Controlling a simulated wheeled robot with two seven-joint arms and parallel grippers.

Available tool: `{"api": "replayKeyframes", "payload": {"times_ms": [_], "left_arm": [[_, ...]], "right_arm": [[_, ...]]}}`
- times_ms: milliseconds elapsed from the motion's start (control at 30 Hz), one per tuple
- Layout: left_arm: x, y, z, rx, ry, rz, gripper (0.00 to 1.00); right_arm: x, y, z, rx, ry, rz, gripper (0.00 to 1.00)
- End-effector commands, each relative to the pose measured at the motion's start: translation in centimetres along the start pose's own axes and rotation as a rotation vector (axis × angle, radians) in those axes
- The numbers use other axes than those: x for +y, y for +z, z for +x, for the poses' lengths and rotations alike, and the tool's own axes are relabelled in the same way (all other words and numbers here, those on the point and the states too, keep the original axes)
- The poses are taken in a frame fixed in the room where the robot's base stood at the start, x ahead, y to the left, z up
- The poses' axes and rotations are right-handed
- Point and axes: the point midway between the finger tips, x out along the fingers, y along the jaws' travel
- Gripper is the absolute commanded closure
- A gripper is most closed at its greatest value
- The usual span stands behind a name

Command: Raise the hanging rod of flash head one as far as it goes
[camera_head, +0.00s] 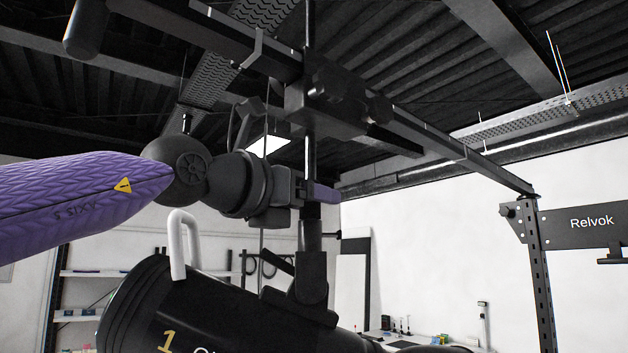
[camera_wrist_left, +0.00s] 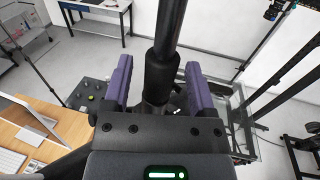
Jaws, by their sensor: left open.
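Flash head one (camera_head: 225,310) is a large black housing with a gold "1" and a pale handle, at the bottom of the head view. Its black hanging rod (camera_head: 310,155) runs up from a joint on the housing to the overhead rail. My left gripper (camera_head: 318,193) is at the rod's lower part, above the joint. In the left wrist view the rod (camera_wrist_left: 171,28) and its thicker collar (camera_wrist_left: 161,72) stand between the two purple fingers of my left gripper (camera_wrist_left: 158,64). The fingers are open, with gaps beside the collar. My right gripper is not in view.
A black clamp (camera_head: 345,98) joins the rod to the overhead rail (camera_head: 430,138). A dark post with a "Relvok" sign (camera_head: 590,223) stands at the right. In the left wrist view, a wooden desk (camera_wrist_left: 45,130) lies at lower left and a dark metal frame at right.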

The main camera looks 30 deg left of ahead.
Motion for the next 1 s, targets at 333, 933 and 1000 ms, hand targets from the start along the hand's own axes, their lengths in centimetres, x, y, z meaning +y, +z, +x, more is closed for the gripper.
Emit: {"api": "replayKeyframes", "payload": {"times_ms": [333,933,1000], "left_arm": [[0.00,-0.08,0.83,-0.001,0.000,0.000,0.30],[0.00,-0.05,0.80,-0.001,0.000,0.001,1.00],[0.00,-0.05,0.80,-0.001,0.000,0.001,1.00]], "right_arm": [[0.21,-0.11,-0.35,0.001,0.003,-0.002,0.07],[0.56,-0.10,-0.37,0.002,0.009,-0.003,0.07],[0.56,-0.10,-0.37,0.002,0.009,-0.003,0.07]]}}
